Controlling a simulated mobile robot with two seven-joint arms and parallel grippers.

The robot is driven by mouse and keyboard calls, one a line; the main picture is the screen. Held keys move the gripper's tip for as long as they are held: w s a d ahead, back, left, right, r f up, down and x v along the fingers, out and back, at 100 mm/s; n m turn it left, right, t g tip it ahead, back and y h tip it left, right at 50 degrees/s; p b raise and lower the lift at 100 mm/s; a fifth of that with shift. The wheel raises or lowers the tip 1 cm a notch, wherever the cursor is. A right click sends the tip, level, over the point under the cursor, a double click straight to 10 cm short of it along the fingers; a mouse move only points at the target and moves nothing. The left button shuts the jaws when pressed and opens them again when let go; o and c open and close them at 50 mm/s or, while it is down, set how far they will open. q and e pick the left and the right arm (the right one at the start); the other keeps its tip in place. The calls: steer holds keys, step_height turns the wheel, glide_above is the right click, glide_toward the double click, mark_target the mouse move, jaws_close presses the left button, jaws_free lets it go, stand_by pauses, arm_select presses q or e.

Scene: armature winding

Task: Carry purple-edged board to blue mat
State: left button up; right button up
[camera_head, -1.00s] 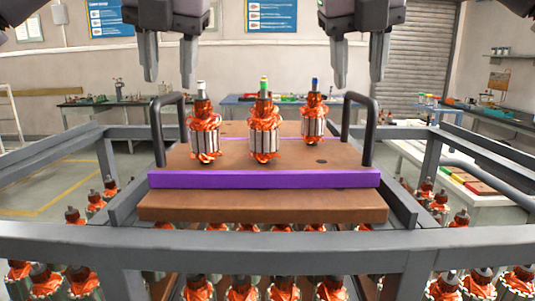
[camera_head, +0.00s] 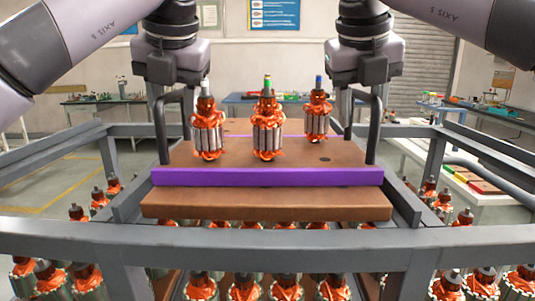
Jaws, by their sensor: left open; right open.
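I cannot make out a blue mat.
Another brown board (camera_head: 265,205) lies under the purple-edged one. A grey metal frame (camera_head: 270,239) surrounds the stack, with its front bar nearest me. Several more armatures (camera_head: 285,287) stand below. A white table (camera_head: 470,180) is at the right, and a blue-topped table (camera_head: 240,98) is behind.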

arm_select(q)
jaws_close()
arm_select(e)
jaws_close()
arm_select(q)
steer(key=shift+r, duration=0.15)
arm_select(e)
steer(key=shift+w+r, duration=0.1)
steer(key=shift+r, duration=0.1)
arm_select(q)
steer(key=shift+r, duration=0.15)
arm_select(e)
steer(key=shift+r, duration=0.1)
